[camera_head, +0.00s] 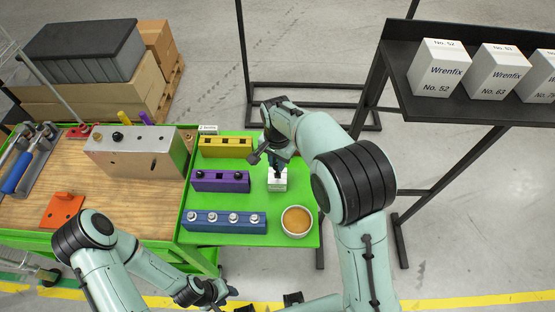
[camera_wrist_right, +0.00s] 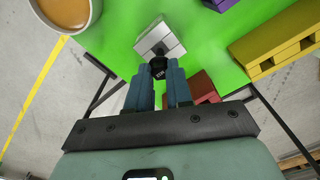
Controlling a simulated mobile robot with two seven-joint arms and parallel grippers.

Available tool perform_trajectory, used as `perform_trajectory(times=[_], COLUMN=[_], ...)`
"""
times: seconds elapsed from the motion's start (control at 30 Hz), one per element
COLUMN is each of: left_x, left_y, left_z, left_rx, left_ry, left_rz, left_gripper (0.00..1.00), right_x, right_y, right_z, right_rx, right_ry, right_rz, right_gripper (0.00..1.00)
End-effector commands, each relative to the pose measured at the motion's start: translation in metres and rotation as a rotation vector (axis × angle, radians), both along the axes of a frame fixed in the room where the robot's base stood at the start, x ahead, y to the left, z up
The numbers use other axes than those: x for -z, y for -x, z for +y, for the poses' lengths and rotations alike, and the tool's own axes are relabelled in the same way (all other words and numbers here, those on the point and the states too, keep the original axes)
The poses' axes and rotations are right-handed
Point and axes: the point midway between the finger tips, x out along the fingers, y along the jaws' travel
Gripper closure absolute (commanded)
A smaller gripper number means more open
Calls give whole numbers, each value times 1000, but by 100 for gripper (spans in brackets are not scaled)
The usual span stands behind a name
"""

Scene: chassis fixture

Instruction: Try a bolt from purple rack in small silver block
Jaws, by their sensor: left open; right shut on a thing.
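The purple rack (camera_head: 220,183) lies on the green table, with two black bolt heads showing on top. The small silver block (camera_head: 277,186) stands to its right and also shows in the right wrist view (camera_wrist_right: 168,46). My right gripper (camera_head: 278,170) is over the silver block, pointing down. It is shut on a black bolt (camera_wrist_right: 158,66), whose head shows between the fingertips. The bolt's lower end is hidden, so I cannot tell whether it is in the block. My left gripper (camera_head: 218,293) is open and empty, low in the head view, off the table's front edge.
A yellow rack (camera_head: 226,152) lies behind and a blue rack (camera_head: 205,226) with several silver bolts in front. A bowl with orange-brown contents (camera_head: 284,226) is at the front right. A large metal block (camera_head: 135,160) stands on the wooden bench. A red block (camera_wrist_right: 203,86) is near the right gripper.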

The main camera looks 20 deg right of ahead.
Motion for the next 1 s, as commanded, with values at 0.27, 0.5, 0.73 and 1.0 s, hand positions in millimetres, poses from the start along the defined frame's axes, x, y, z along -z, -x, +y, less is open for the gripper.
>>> perform_trajectory(times=[0.27,0.5,0.73,1.0], left_x=[7,12,17,22], left_y=[5,9,12,16], left_z=[0,0,0,0], left_rx=[0,0,0,0], left_ry=[0,0,0,0], left_rz=[6,10,13,18], left_gripper=[57,57,57,57], right_x=[13,22,32,43], right_y=[0,0,0,1], right_z=[0,0,0,0], right_rx=[0,0,0,0], right_ry=[0,0,0,0], right_rz=[1,0,0,1], right_gripper=[100,100,100,100])
